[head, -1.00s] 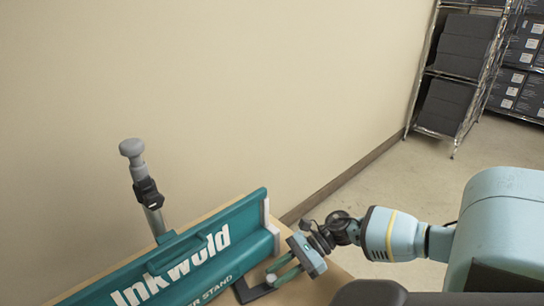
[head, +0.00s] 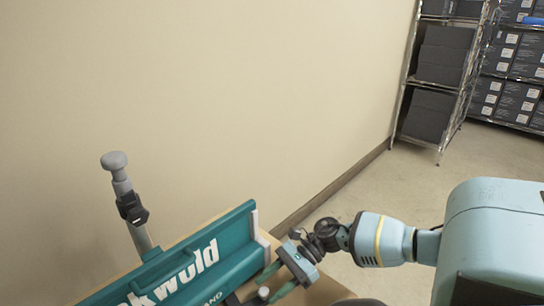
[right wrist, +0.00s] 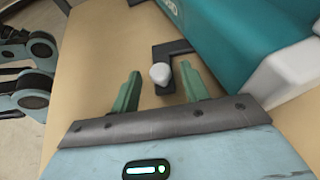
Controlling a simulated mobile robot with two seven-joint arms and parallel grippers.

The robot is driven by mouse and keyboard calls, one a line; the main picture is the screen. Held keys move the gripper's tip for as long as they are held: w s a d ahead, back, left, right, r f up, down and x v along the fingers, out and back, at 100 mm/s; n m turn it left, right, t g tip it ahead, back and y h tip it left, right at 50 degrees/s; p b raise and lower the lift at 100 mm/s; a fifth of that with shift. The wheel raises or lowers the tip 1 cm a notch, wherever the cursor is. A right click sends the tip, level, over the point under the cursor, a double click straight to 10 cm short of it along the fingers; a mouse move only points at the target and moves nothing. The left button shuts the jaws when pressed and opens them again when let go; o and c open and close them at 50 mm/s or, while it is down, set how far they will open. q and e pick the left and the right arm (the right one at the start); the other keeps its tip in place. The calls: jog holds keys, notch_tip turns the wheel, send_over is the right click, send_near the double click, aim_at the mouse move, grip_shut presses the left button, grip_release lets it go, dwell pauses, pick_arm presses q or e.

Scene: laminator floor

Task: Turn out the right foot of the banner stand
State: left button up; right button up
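The teal banner stand case (head: 205,265) with white lettering lies along the tan tabletop in the head view. Its right end cap is white (right wrist: 285,78) in the right wrist view. A dark, bent foot (right wrist: 175,47) shows beside the case's lower edge, with a pale round knob (right wrist: 160,73) on it. The knob also shows in the head view (head: 263,293). My right gripper (right wrist: 158,88) is open, its green fingers on either side of the knob; I cannot tell whether they touch it. My left gripper is not in view.
A grey post (head: 130,205) with a black clamp stands up behind the case. The beige wall (head: 220,90) runs behind the table. Wire shelving (head: 440,75) with dark boxes stands far off at the back right, with bare floor before it.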

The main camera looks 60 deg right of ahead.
jog(key=shift+p+v, duration=0.6)
jog(key=shift+v, duration=3.3)
